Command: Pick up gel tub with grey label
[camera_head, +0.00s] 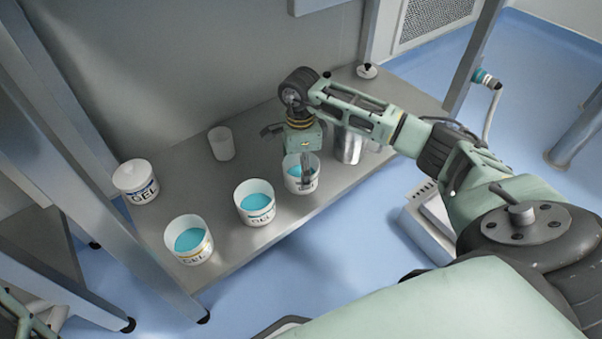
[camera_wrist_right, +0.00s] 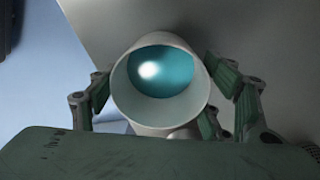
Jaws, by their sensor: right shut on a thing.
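An open white gel tub (camera_head: 301,184) with blue-green gel stands at the right end of a row of open tubs, near the front of the metal table. Its label looks greyish but is partly hidden by a finger. My right gripper (camera_head: 290,153) is over it from behind, shut on it. In the right wrist view the tub (camera_wrist_right: 160,119) sits upright between the fingers, with gel inside. I cannot tell whether its base touches the table. Only a bit of my left arm may show at the lower left corner; its gripper is not visible.
Two other open gel tubs stand to the left: one blue-labelled (camera_head: 255,203), one yellowish-labelled (camera_head: 189,241). A metal container (camera_head: 348,147) stands close right of the gripper. The table (camera_head: 232,240) has metal posts.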

